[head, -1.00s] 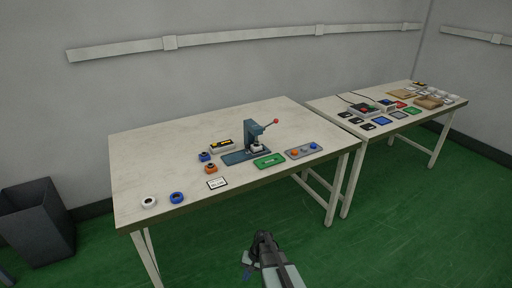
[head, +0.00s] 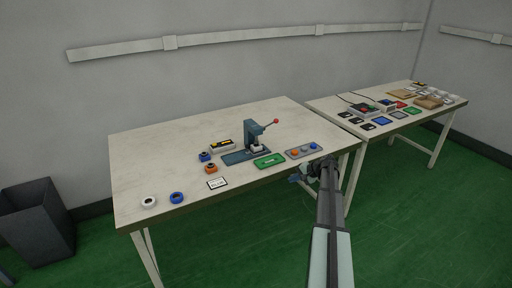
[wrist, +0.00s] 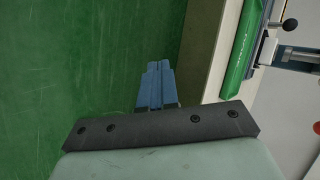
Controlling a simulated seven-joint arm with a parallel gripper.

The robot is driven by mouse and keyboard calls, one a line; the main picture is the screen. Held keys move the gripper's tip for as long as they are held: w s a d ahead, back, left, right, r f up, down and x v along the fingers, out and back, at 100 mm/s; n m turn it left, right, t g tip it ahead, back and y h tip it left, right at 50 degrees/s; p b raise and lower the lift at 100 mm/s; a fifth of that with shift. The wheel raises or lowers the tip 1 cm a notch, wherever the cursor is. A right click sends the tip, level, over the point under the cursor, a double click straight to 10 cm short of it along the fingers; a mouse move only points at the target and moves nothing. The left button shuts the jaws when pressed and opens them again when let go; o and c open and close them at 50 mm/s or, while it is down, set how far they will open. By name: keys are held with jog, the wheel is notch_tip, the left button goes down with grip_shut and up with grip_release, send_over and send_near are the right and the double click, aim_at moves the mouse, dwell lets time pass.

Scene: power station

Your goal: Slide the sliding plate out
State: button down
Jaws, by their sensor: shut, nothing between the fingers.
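A blue hand press (head: 250,135) with a red-tipped lever stands on its base plate (head: 234,157) on the near table. Which part is the sliding plate is not clear at this size. My gripper (head: 294,179) is shut and empty, off the table's front edge, right of the press. Its blue fingers (wrist: 159,66) are together in the wrist view, over green floor and apart from the press.
The table edge (wrist: 203,50) is close right of my fingers.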

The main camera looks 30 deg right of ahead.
jog(key=w+d+r+t, duration=0.2)
jog(key=d+r, duration=0.5)
jog(key=w+a+r+t+y, duration=0.1)
jog(key=w+a, duration=0.2)
jog(key=w+a+r+n+t+y, duration=0.1)
jog(key=w+a, duration=0.2)
jog(key=w, duration=0.1)
jog(key=w+a+r+n+t+y, duration=0.1)
jog(key=w+a+t, duration=0.1)
jog(key=w+a, duration=0.2)
jog(key=shift+w+r+y, duration=0.15)
jog(key=shift+w+y, duration=0.05)
jog(key=shift+y, duration=0.2)
jog(key=shift+a, duration=0.1)
jog(key=x, duration=1)
jog(key=a, duration=1.2)
jog(key=shift+s, duration=0.1)
